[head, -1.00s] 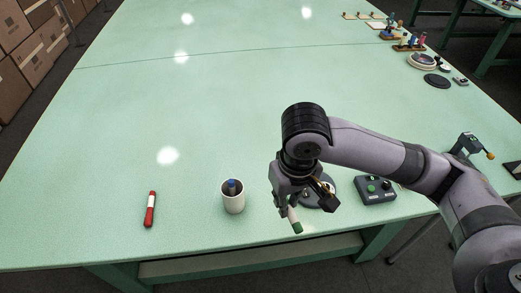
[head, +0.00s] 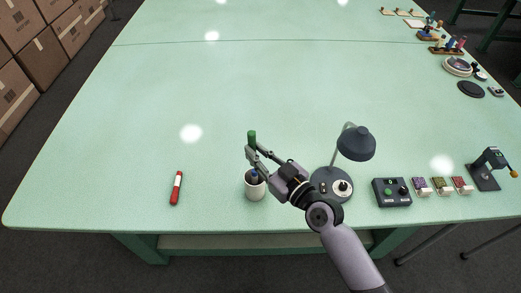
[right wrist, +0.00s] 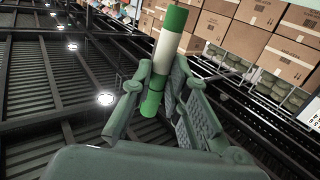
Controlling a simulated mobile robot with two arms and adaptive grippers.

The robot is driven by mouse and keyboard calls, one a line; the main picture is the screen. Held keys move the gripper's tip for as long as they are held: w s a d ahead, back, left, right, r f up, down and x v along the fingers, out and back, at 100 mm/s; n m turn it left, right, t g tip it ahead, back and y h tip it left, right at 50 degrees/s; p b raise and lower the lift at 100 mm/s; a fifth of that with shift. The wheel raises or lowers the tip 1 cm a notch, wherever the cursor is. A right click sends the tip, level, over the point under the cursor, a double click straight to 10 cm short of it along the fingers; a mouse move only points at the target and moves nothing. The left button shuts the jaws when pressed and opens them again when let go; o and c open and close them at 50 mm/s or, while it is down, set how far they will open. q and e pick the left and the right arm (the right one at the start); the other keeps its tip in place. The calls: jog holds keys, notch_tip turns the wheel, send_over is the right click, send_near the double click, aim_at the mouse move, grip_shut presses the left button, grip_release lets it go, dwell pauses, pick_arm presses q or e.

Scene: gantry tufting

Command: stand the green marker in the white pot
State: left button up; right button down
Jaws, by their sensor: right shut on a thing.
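My right gripper (head: 256,151) is shut on the green marker (head: 252,137), which it holds about upright with a green end up. In the head view the gripper covers the marker's lower part. The right wrist view shows the marker's white middle and green ends (right wrist: 168,50) between the fingers (right wrist: 160,85). The white pot (head: 255,191) stands on the table just below the gripper, with a blue marker (head: 254,176) in it. The green marker appears above the pot; its exact height over the rim is hard to tell. My left gripper is not in view.
A red and white marker (head: 176,188) lies left of the pot. A desk lamp (head: 356,143) stands close right of my gripper. Farther right are a dark control box (head: 391,193) and several small coloured blocks (head: 441,186). The table's (head: 200,90) middle is clear.

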jog(key=shift+t, duration=0.3)
jog(key=f+b, duration=0.3)
jog(key=f, duration=0.1)
jog(key=f+b, duration=0.8)
jog(key=shift+w+d, duration=0.1)
jog(key=shift+d, duration=0.3)
jog(key=c, duration=1.5)
grip_release()
jog(key=v, duration=1.2)
jog(key=shift+r, duration=0.15)
